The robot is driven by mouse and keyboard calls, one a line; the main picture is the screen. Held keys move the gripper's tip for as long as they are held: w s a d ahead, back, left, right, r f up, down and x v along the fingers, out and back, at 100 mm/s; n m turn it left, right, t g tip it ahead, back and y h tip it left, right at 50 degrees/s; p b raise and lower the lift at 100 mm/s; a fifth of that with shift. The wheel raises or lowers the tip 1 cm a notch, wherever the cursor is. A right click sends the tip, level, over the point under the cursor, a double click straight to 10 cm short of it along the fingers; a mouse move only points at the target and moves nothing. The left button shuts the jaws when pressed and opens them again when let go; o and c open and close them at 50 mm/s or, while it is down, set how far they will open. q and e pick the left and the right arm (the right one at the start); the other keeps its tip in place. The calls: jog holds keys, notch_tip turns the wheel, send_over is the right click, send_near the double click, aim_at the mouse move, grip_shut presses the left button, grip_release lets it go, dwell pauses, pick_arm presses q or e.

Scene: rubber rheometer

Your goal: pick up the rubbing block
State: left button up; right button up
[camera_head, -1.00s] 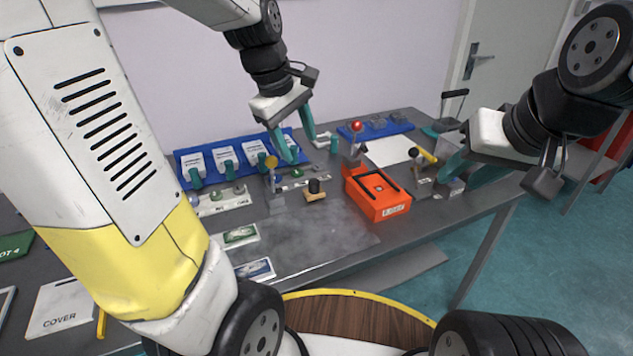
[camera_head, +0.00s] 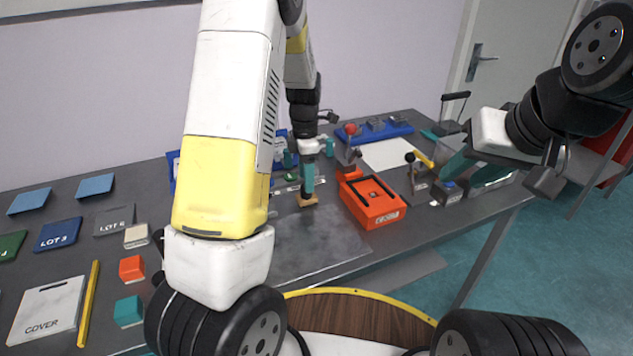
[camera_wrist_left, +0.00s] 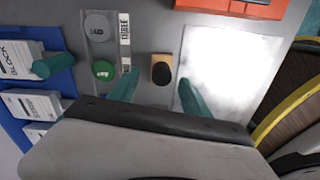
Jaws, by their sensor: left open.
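The rubbing block is a small light wooden block (camera_head: 308,200) with a black knob, standing on the table left of the orange box. In the head view my left gripper mostly covers it. In the left wrist view the block (camera_wrist_left: 161,70) lies between and just beyond the two teal fingertips, with gaps on both sides. My left gripper (camera_wrist_left: 158,84) is open and empty, pointing down over the block; it also shows in the head view (camera_head: 307,180). My right gripper (camera_head: 460,178) is open at the right end of the table, away from the block.
The orange box (camera_head: 372,205) stands just right of the block. A pale shiny plate (camera_wrist_left: 228,75) lies beside it in the wrist view. A grey strip with round pieces (camera_wrist_left: 103,45) and a blue rack (camera_wrist_left: 62,78) are on the other side. Lot pads lie left.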

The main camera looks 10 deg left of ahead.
pick_arm(q)
notch_tip(320, 180, down, 4)
jog(key=shift+s+f, duration=0.1)
jog(key=shift+s, duration=0.05)
grip_shut()
dwell(0.3)
notch_tip(320, 180, up, 10)
jog(key=shift+r, duration=0.1)
dwell(0.3)
jog(key=c, duration=0.8)
grip_release()
grip_shut()
